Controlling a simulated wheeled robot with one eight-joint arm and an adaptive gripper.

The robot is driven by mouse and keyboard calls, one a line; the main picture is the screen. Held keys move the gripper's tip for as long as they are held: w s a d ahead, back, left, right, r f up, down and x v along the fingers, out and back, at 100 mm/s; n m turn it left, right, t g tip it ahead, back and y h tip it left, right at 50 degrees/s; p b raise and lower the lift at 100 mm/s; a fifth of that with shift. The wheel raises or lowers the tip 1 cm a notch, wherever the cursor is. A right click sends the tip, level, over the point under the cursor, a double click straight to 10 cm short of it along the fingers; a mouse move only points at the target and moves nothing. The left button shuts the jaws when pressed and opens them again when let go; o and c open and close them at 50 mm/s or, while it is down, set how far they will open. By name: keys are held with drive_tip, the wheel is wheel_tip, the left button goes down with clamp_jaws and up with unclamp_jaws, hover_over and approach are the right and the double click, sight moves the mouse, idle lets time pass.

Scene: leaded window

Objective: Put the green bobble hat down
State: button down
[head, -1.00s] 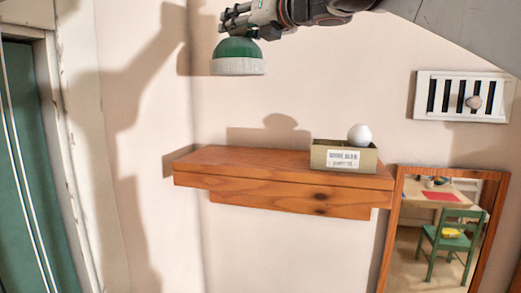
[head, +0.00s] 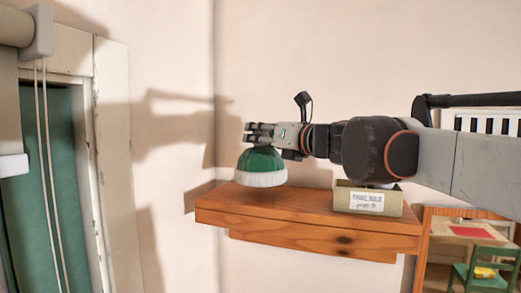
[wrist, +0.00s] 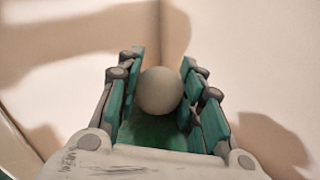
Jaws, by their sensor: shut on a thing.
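The green bobble hat (head: 262,163) has a white brim and hangs brim-down from my gripper (head: 260,138). In the head view it is over the left part of the wooden shelf (head: 310,228), with its brim close to the shelf top. I cannot tell whether the brim touches the wood. In the wrist view the hat's pale round bobble (wrist: 160,92) sits between the two jaws of my gripper (wrist: 162,88), with green knit (wrist: 155,133) below it. The jaws are shut on the bobble.
A labelled olive box (head: 367,201) stands on the shelf's right part, partly behind my arm. A wood-framed mirror (head: 422,262) is at the lower right. A barred vent (head: 480,122) is behind my arm. A window with a green blind (head: 55,190) is at left.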

sight(261, 150)
drive_tip(key=shift+f, duration=1.85)
drive_tip(key=shift+f, duration=0.1)
drive_tip(key=c, duration=1.1)
unclamp_jaws()
drive_tip(key=b+v, duration=0.1)
drive_tip(key=v, duration=1.1)
drive_tip(key=shift+b, duration=0.4)
